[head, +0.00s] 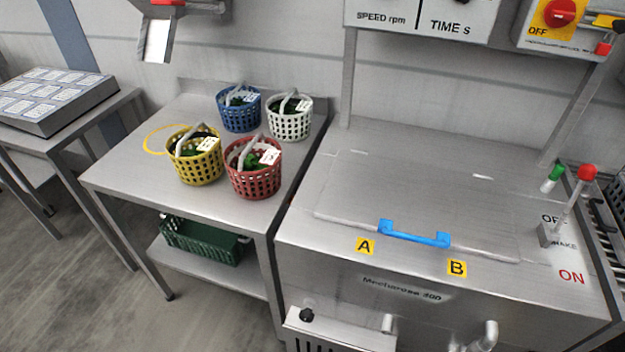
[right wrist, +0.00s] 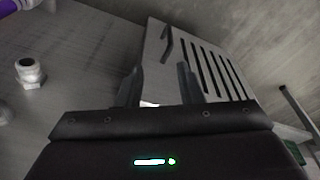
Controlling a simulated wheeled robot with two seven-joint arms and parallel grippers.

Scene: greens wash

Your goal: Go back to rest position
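Neither gripper shows in the head view. In the right wrist view my right gripper (right wrist: 158,82) has its two fingers apart with nothing held between them. It points towards a slotted metal panel (right wrist: 200,65), which lies beyond the fingers. My left gripper is out of view. The steel washing machine (head: 420,190) has its lid down, with a blue handle (head: 414,234) at the front edge between the labels A and B.
Blue (head: 239,118), white (head: 289,124), yellow (head: 194,164) and red (head: 253,178) baskets of greens stand on the steel side table (head: 130,180). A green crate (head: 203,241) sits on its lower shelf. A red-knobbed lever (head: 578,190) stands at the right. Grey floor is clear at lower left.

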